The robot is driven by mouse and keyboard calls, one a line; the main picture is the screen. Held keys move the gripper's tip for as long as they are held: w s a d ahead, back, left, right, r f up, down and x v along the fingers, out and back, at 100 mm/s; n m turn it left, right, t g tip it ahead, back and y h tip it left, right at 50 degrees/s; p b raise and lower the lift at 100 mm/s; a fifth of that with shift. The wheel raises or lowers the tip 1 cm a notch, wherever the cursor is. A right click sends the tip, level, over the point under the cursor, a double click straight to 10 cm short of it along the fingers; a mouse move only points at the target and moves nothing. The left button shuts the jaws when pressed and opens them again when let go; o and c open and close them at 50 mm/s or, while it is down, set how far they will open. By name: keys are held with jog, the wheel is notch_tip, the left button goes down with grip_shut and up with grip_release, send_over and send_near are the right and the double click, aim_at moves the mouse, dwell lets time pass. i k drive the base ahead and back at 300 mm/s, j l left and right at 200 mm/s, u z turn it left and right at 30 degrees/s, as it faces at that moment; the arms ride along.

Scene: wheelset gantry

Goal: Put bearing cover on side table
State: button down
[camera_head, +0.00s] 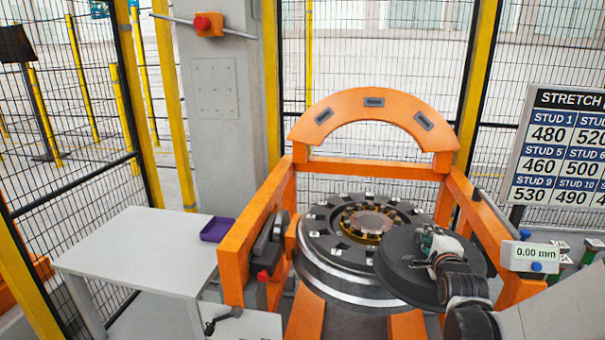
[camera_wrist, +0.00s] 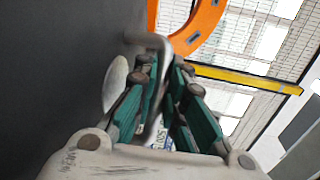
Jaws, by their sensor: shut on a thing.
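The bearing cover (camera_head: 400,265) is a dark grey disc. In the head view it overlaps the right front of the wheelset (camera_head: 330,265), and the bearing in the middle is exposed. My gripper (camera_head: 432,242) is shut on the cover's handle, on the disc's upper face. In the wrist view the green fingers of my gripper (camera_wrist: 165,85) close around the grey bent handle (camera_wrist: 155,42), and the dark cover (camera_wrist: 60,70) fills the left side. The cover's exact height above the wheelset is unclear. The white side table (camera_head: 140,250) stands at the left.
A purple tray (camera_head: 217,229) sits at the side table's right back edge; the rest of its top is clear. The orange gantry frame (camera_head: 250,230) rises between the wheelset and table. A 0.00 mm gauge (camera_head: 535,254) and a stretch board (camera_head: 565,145) are at right.

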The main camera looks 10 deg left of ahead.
aim_at(153, 252)
jog(key=j, duration=2.4)
jog(key=i+j, duration=0.1)
jog(key=j, duration=0.7)
jog(key=i+j, duration=0.1)
jog(key=j, duration=1.45)
jog(key=i+j, duration=0.15)
jog(key=j, duration=0.6)
